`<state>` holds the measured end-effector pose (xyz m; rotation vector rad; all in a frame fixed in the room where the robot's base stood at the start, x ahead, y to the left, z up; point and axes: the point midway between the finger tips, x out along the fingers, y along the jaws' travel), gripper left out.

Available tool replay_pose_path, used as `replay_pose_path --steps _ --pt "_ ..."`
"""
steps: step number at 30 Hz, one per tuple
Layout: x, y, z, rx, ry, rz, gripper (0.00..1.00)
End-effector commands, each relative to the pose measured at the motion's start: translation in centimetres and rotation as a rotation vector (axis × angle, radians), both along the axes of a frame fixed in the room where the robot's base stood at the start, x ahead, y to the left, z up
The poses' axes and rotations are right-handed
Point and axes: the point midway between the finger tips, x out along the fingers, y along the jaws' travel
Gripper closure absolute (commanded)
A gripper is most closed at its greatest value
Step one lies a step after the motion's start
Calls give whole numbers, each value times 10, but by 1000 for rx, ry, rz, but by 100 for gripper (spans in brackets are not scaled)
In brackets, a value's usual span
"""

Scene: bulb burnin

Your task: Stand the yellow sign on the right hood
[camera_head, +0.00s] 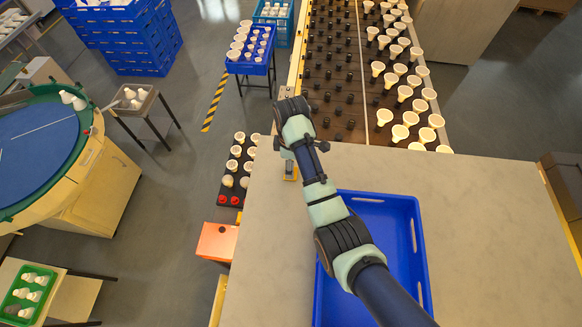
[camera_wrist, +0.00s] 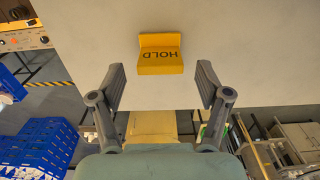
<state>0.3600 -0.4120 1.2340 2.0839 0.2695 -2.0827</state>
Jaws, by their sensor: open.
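The yellow sign (camera_wrist: 160,61) reads HOLD, upside down in the wrist view, and rests on a pale flat surface. In the head view only a small yellow part of the sign (camera_head: 290,178) shows, near the left edge of the grey worktop. My gripper (camera_wrist: 161,82) is open and empty. Its two fingers are spread wide, with the sign centred between and just beyond the tips. Neither finger touches it. In the head view my gripper (camera_head: 289,164) is mostly hidden under my wrist. I cannot make out which surface is the right hood.
A blue tray (camera_head: 408,215) lies on the worktop (camera_head: 480,220), partly under my arm. A dark rack with white bulbs (camera_head: 345,60) stands beyond the worktop. A smaller bulb rack (camera_head: 234,180) and an orange box (camera_head: 217,241) are at its left. The worktop's right side is clear.

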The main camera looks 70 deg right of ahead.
Motion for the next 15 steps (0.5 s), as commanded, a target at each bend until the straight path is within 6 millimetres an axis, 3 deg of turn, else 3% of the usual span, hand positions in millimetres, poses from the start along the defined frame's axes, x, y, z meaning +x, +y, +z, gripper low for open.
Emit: replay_pose_path --steps 6,15 --pt "0 0 39 -2 -1 0 24" --pt "0 0 44 0 0 0 24"
